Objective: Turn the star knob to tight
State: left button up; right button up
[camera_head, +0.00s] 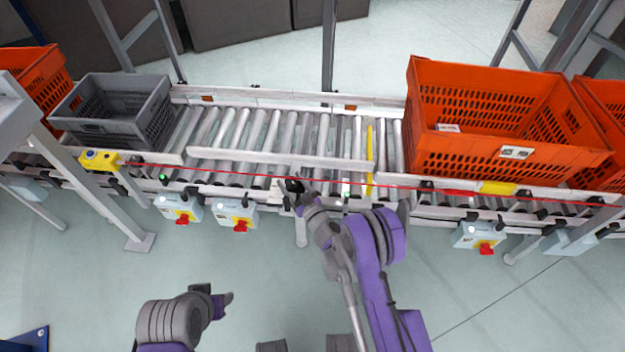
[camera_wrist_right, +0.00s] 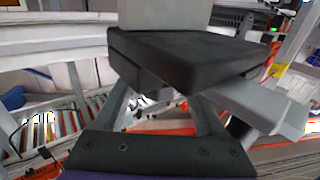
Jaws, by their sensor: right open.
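My right gripper (camera_head: 297,190) is at the front rail of the roller conveyor (camera_head: 255,161), near its middle. In the right wrist view a dark block (camera_wrist_right: 185,60) fills the space in front of the open fingers; I cannot tell whether they touch it. No star shape can be made out there, and the gripper and wrist hide much of that spot in the head view. Small black knob-like fittings (camera_head: 191,192) sit along the front rail. My left gripper (camera_head: 218,299) is low at the left, over the floor, away from the conveyor; its jaws are too small to read.
A grey crate (camera_head: 112,118) stands on the left of the conveyor and a large orange tote (camera_head: 470,140) on the right. Light boxes with red switches (camera_head: 183,218) hang below the rail. A red line runs along the front. The floor before it is clear.

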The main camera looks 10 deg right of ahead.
jog(key=n+g+y+b, duration=0.2)
jog(key=y+b, duration=0.1)
jog(key=shift+f, duration=0.3)
pick_arm(q)
notch_tip(320, 180, down, 5)
pick_arm(e)
jog(key=shift+w+d+r+n+g+y, duration=0.1)
jog(key=shift+r+n+g+y, duration=0.1)
jog(key=shift+n+g+y, duration=0.9)
jog(key=n+g+y, duration=0.3)
jog(key=n+g, duration=0.1)
jog(key=g, duration=0.1)
jog(key=shift+y, duration=0.3)
jog(key=v, duration=1.1)
jog(key=s+a+r+m+g+h+p, duration=0.25)
jog(key=r+h+p, duration=0.2)
jog(key=r, duration=0.95)
pick_arm(q)
notch_tip(320, 180, up, 12)
jog(key=p, duration=0.5)
jog(key=shift+d+r, duration=0.25)
pick_arm(e)
jog(key=s+r+m+h, duration=0.4)
jog(key=s+r, duration=0.6)
jog(key=shift+s+d+r+g, duration=0.2)
jog(key=shift+s+d+g, duration=0.1)
jog(key=shift+d+g, duration=0.1)
